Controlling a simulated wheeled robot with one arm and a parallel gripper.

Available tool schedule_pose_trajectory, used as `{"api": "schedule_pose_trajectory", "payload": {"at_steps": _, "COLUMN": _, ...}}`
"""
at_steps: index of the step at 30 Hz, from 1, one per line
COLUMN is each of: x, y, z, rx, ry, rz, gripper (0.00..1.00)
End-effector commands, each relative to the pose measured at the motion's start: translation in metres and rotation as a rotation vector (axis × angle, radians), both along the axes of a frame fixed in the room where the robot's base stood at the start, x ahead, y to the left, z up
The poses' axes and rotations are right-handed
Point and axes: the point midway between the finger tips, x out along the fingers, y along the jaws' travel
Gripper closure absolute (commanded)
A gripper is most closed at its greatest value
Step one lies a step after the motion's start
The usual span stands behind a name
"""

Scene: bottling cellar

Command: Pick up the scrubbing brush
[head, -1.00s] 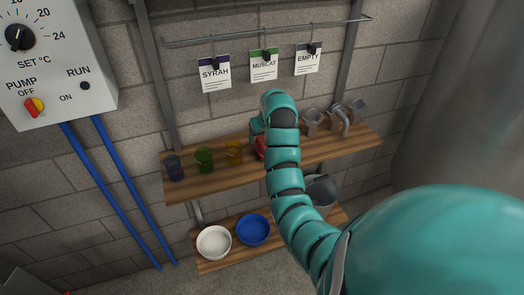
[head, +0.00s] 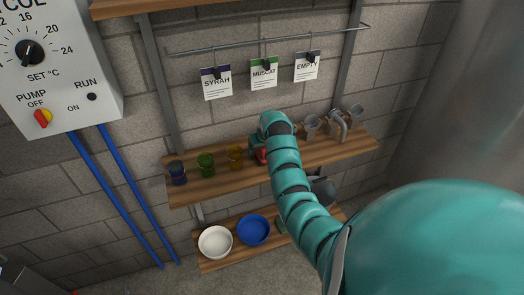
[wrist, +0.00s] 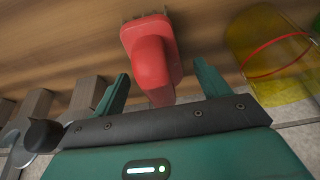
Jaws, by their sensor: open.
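The scrubbing brush (wrist: 152,50) is red with dark bristles and stands out in the wrist view, on the wooden shelf. In the head view only a small red part of the brush (head: 261,156) shows beside my arm, which hides the rest. My gripper (wrist: 160,90) is open, its two teal fingers apart. The brush's handle reaches down between the fingers, with a gap visible on both sides. I cannot tell whether any finger touches it.
Grey metal fittings (head: 337,124) stand to the right. A white bowl (head: 215,242) and blue bowl (head: 253,230) are below.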

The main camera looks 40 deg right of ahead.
Motion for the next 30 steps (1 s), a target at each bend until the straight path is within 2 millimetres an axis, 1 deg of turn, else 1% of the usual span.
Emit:
{"api": "schedule_pose_trajectory", "payload": {"at_steps": 9, "x": 0.0004, "y": 0.0002, "z": -0.0026, "rx": 0.001, "ry": 0.001, "rz": 0.000, "gripper": 0.25}}
{"api": "schedule_pose_trajectory", "payload": {"at_steps": 11, "x": 0.0003, "y": 0.0003, "z": -0.0026, "rx": 0.001, "ry": 0.001, "rz": 0.000, "gripper": 0.37}}
{"api": "schedule_pose_trajectory", "payload": {"at_steps": 15, "x": 0.0004, "y": 0.0003, "z": -0.0025, "rx": 0.000, "ry": 0.001, "rz": 0.001, "gripper": 0.64}}
{"api": "schedule_pose_trajectory", "payload": {"at_steps": 17, "x": 0.0004, "y": 0.0003, "z": -0.0025, "rx": 0.000, "ry": 0.001, "rz": 0.001, "gripper": 0.76}}
{"api": "schedule_pose_trajectory", "payload": {"at_steps": 26, "x": 0.0007, "y": 0.0002, "z": -0.0013, "rx": 0.000, "ry": 0.000, "rz": 0.001, "gripper": 0.76}}
{"api": "schedule_pose_trajectory", "payload": {"at_steps": 30, "x": 0.0019, "y": -0.0002, "z": 0.0048, "rx": -0.002, "ry": -0.004, "rz": 0.001, "gripper": 0.76}}
